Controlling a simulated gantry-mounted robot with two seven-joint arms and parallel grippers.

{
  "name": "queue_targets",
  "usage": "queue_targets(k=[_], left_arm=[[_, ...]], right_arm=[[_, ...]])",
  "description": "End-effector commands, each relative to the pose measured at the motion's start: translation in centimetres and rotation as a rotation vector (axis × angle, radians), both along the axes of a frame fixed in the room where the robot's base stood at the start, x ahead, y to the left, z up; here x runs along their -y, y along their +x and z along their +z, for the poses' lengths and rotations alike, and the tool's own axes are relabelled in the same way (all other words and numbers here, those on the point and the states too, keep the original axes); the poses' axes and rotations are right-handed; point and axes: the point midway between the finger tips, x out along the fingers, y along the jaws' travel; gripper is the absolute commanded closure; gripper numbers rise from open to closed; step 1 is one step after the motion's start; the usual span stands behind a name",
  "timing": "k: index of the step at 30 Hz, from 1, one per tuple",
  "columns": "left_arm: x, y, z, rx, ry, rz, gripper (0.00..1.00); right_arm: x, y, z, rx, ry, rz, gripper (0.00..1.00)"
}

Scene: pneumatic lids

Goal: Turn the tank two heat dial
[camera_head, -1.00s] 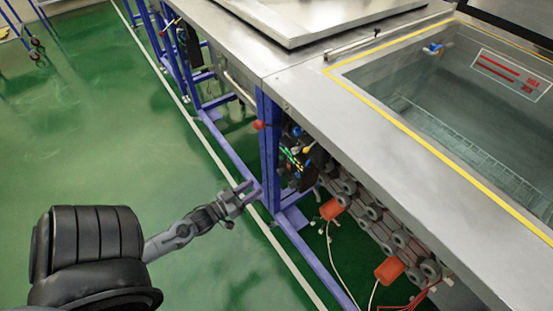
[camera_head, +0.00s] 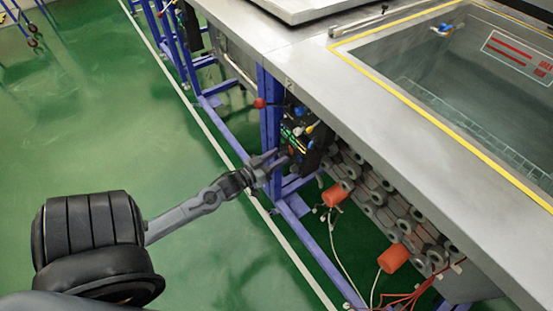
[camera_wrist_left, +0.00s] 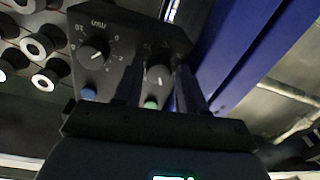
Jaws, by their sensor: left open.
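A black control box (camera_head: 316,150) is mounted under the tank's edge beside a blue frame post. In the left wrist view the box (camera_wrist_left: 130,30) carries two round dials with pale pointer marks and small printed scales. One dial (camera_wrist_left: 93,54) is left of my fingers. The other dial (camera_wrist_left: 158,76) shows between the two fingers. I cannot read which of them is the tank two heat dial. My left gripper (camera_head: 281,160) is open at the box, and it also shows in the wrist view (camera_wrist_left: 160,88). I cannot tell whether the fingers touch the dial. My right gripper is out of view.
A blue post (camera_head: 270,130) stands close beside the gripper. A red knob (camera_head: 259,103) is near it. Grey rollers (camera_head: 385,200), orange cylinders (camera_head: 335,194) and loose cables lie right of the box. The open tank (camera_head: 470,85) is above.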

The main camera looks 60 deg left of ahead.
Motion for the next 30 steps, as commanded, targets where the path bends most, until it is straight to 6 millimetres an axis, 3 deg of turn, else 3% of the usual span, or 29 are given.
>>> queue_targets(k=[8, 16, 30], left_arm=[[0.0, 0.1, 0.0, -0.001, 0.000, 0.000, 0.61], [0.0, 0.1, 0.0, 0.000, 0.000, 0.000, 1.00], [0.0, 0.1, 0.4, -0.013, 0.122, 0.000, 1.00]], right_arm=[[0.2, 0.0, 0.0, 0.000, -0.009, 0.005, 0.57], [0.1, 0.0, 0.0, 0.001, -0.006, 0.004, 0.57], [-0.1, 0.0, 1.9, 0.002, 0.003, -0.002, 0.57]])
